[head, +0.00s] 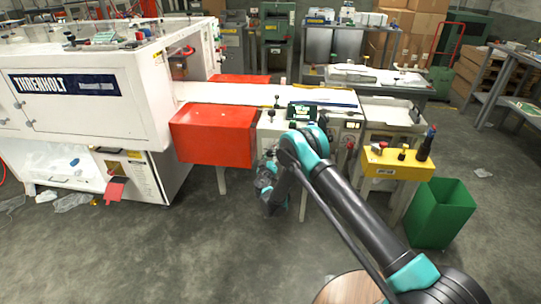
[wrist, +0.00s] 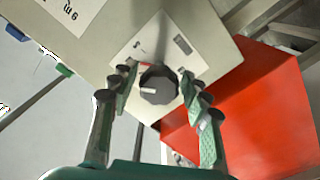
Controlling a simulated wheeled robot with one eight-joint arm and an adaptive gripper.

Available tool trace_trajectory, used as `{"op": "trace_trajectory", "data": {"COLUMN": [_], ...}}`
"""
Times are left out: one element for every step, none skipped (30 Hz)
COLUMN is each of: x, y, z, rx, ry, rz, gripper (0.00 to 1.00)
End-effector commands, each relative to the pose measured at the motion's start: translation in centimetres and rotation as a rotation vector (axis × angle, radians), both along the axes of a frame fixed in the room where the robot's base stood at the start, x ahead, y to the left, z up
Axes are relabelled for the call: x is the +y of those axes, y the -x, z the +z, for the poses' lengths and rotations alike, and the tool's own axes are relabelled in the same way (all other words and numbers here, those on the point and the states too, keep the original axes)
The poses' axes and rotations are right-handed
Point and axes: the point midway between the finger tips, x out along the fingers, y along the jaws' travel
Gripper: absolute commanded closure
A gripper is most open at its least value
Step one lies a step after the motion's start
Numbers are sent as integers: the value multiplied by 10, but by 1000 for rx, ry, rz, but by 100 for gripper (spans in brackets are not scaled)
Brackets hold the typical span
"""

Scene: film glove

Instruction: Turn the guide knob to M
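The guide knob (wrist: 158,86) is dark and round with a pale pointer mark, on a white label plate (wrist: 150,48) on a cream panel, in the wrist view. The mark lies toward the left in that view. The letters on the plate are too small to read surely. My gripper (wrist: 158,90) is open, with one green-padded finger on each side of the knob. A gap shows between the fingers and the knob. In the head view my gripper (head: 268,172) is at the front of the machine, and my arm hides the knob.
A red box-like guard (head: 213,135) stands left of the panel; it also shows in the wrist view (wrist: 255,105). A yellow control box (head: 398,162) and a green bin (head: 440,213) are at the right. Open floor (head: 240,250) lies in front.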

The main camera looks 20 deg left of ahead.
Motion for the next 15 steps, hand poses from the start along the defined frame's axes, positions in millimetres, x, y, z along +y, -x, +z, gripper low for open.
{"op": "trace_trajectory", "data": {"x": [0,0,0,0,0,0,0,0,0,0,0,0,-1,-1,-2], "y": [0,0,0,0,0,0,0,0,0,1,2,5,8,12,18], "z": [0,0,0,0,1,1,1,1,1,1,1,1,1,1,1], "rx": [0,0,0,-1,-1,-1,-1,-1,-1,-1,0,-1,-1,-1,-1], "ry": [0,1,1,1,1,1,1,1,1,1,1,1,1,1,1], "rz": [0,0,0,1,1,1,1,1,1,1,1,2,3,3,3], "gripper": [44,44,44,44,44,44,44,44,44,44,44,44,44,44,44]}}
